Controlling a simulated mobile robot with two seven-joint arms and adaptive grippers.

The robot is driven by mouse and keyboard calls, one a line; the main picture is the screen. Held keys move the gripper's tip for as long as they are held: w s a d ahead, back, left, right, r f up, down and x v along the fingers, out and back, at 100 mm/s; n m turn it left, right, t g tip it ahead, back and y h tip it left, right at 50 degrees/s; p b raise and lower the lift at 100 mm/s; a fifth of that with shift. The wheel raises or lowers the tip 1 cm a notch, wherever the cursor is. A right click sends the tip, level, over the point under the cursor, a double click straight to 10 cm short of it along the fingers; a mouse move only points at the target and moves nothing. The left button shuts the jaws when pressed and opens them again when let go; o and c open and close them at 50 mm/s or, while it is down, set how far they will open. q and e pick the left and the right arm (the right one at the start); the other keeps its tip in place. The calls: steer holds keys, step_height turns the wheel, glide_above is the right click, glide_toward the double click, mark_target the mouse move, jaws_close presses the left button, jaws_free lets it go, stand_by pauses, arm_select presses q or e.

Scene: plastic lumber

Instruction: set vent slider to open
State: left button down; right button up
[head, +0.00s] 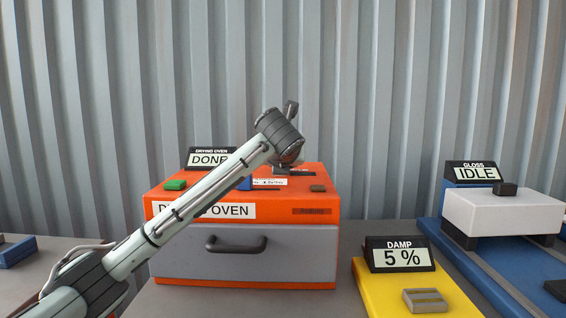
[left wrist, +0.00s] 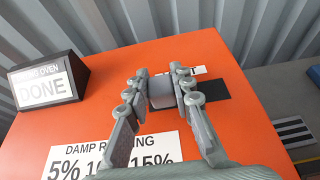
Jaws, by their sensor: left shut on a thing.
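The orange drying oven (head: 325,208) stands on the bench with its display reading DONE. On its top, the vent slider's grey knob (left wrist: 163,92) sits on a dark track (left wrist: 212,90). The knob is at the left part of the visible track in the left wrist view. My left gripper (left wrist: 160,78) is shut on the knob, one finger on each side. In the head view my left arm reaches across the oven, and the wrist hides most of the gripper and slider. The label by the track is mostly covered by a finger. My right gripper is not in view.
The oven top also carries a green button (head: 175,184) and a small brown block (head: 318,188). The DONE display (left wrist: 45,82) stands near the oven's edge. A yellow damp meter (head: 375,290) reading 5 % and a blue gloss station (head: 455,236) stand to the right. A corrugated wall is behind.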

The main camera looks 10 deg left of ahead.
mark_target(302, 174)
arm_select(q)
steer(key=d, duration=0.4)
steer(key=shift+w+d, duration=0.2)
steer(key=shift+w, duration=0.2)
steer(key=shift+r, duration=0.1)
steer(key=c, duration=1.3)
jaws_free()
steer(key=shift+d, duration=0.1)
steer(key=v, duration=1.2)
